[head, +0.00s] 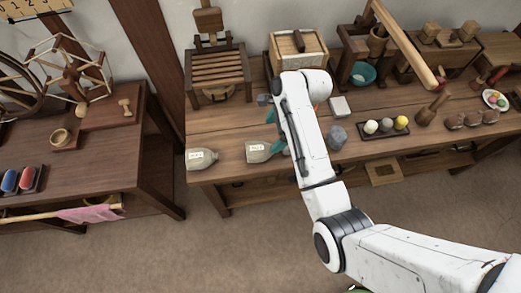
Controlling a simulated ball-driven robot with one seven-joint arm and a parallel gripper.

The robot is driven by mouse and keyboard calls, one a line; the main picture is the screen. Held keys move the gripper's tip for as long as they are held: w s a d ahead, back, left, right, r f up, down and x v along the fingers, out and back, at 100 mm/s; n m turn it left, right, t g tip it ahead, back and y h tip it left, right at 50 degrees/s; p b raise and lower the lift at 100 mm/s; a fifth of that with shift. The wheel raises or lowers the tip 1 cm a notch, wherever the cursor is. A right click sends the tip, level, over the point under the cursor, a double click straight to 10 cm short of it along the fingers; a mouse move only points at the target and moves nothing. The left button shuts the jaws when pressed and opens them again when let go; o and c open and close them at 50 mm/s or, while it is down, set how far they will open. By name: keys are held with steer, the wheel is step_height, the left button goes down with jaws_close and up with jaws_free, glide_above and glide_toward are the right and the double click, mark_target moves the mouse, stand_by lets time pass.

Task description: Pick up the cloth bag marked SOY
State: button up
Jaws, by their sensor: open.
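Two pale cloth bags with white labels lie near the front edge of the long wooden bench. One bag (201,159) is at the bench's left corner; the other bag (257,151) is to its right, beside my arm. The lettering is too small to read, so I cannot tell which is marked SOY. My gripper (278,133) is mostly hidden behind my white arm; teal parts that seem to belong to it show at the arm's left side, close to the right-hand bag. It is open. Whether it touches that bag I cannot tell.
On the bench (225,120) a grey lump (338,136), a white block (340,106) and a dark tray (386,128) of round balls stand right of my arm. A slatted wooden stand (218,68) and a wooden box (298,48) are behind. The bench between the bags and stand is mostly clear.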

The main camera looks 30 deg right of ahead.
mark_target(258, 151)
steer(key=x, duration=0.5)
steer(key=shift+w+a+f, duration=0.1)
steer(key=shift+a+f, duration=0.1)
steer(key=shift+f, duration=0.05)
steer(key=x, duration=0.4)
steer(key=shift+s+a+r, duration=0.1)
steer(key=shift+s+a, duration=0.15)
steer(key=shift+a, duration=0.05)
steer(key=shift+w+a+f, duration=0.15)
steer(key=shift+a+f, duration=0.05)
steer(key=shift+f, duration=0.4)
steer(key=shift+c, duration=0.2)
steer(key=c, duration=1)
steer(key=shift+c, duration=0.8)
steer(key=shift+r, duration=0.15)
